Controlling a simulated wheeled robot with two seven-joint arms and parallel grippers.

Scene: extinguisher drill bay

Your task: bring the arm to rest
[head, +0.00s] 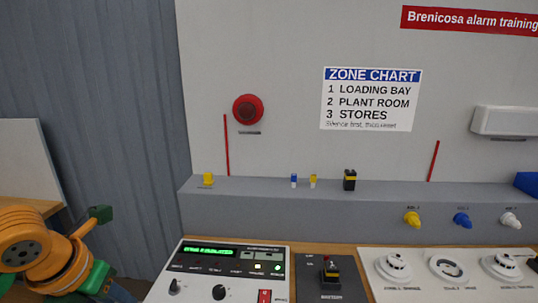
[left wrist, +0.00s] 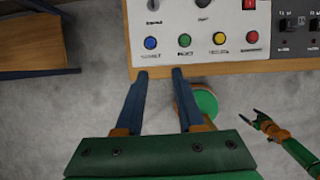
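My left arm (head: 35,245) comes in at the lower left of the head view, its orange and green links beside the bench. In the left wrist view my left gripper (left wrist: 160,75) shows two blue fingers standing apart with nothing between them. Its fingertips are in front of the bench's wooden front edge (left wrist: 215,68), below the panel's button row in the picture. What looks like my right gripper (left wrist: 258,122) is small at the right of the left wrist view, and its finger gap is not clear. It is not visible in the head view.
The white alarm panel (head: 215,270) has a lit green display; its blue, green, yellow and red buttons (left wrist: 252,36) show in the left wrist view. A battery unit (head: 331,284) and a white detector board (head: 445,283) lie to its right. A wooden table (left wrist: 30,42) stands left, across open floor.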

